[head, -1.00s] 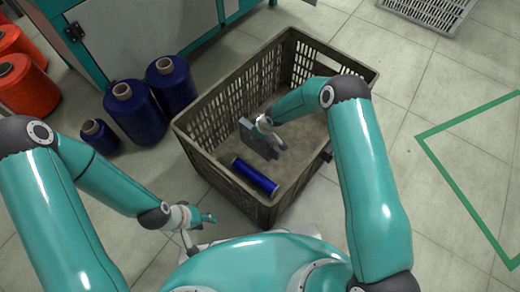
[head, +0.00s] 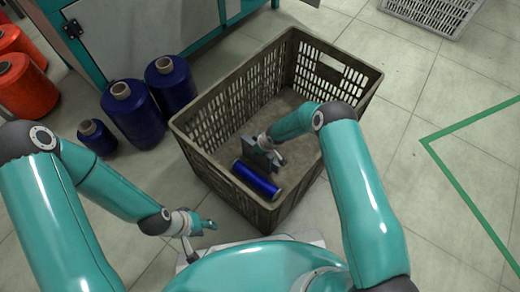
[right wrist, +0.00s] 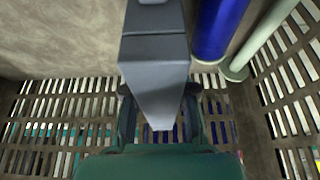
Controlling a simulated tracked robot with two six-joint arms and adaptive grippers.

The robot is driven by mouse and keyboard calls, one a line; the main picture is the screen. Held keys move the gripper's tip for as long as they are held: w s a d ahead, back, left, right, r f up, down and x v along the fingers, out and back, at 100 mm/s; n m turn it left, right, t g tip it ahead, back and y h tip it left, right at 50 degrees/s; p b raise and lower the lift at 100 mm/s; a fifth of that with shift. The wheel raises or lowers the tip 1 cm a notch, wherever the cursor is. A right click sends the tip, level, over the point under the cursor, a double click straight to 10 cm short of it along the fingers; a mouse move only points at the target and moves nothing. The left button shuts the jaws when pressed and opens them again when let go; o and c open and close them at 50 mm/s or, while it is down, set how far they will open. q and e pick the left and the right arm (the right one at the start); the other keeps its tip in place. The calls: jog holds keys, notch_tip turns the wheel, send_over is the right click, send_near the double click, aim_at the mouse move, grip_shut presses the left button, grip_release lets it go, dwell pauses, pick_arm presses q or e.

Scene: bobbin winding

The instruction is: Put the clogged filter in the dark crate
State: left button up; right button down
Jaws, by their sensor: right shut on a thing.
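The dark crate (head: 193,152) stands on the floor in front of me, open at the top. My right gripper (head: 273,155) reaches down into it and is shut on the grey, block-shaped filter (head: 256,158). In the right wrist view the filter (right wrist: 155,75) sits between the fingers (right wrist: 158,112), over the crate floor. Whether it touches the floor is unclear. A blue spool (head: 257,181) lies beside it, near the crate's front wall. My left gripper (head: 203,241) is outside the crate at its front left, its fingers apart and empty.
A pale green tube (right wrist: 262,38) lies beside the blue spool in the right wrist view. Dark blue cones (head: 135,115) stand left of the crate, and orange cones (head: 25,88) farther left. A light crate (head: 432,12) is at the back right. The floor to the right is clear.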

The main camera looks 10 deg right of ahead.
jog(key=shift+f, duration=0.1)
jog(key=c, duration=0.9)
grip_release()
jog(key=shift+c, duration=0.2)
jog(key=p+v, duration=0.1)
jog(key=v, duration=0.3)
jog(key=shift+w+p, duration=0.1)
jog(key=shift+p, duration=0.3)
jog(key=v, duration=0.8)
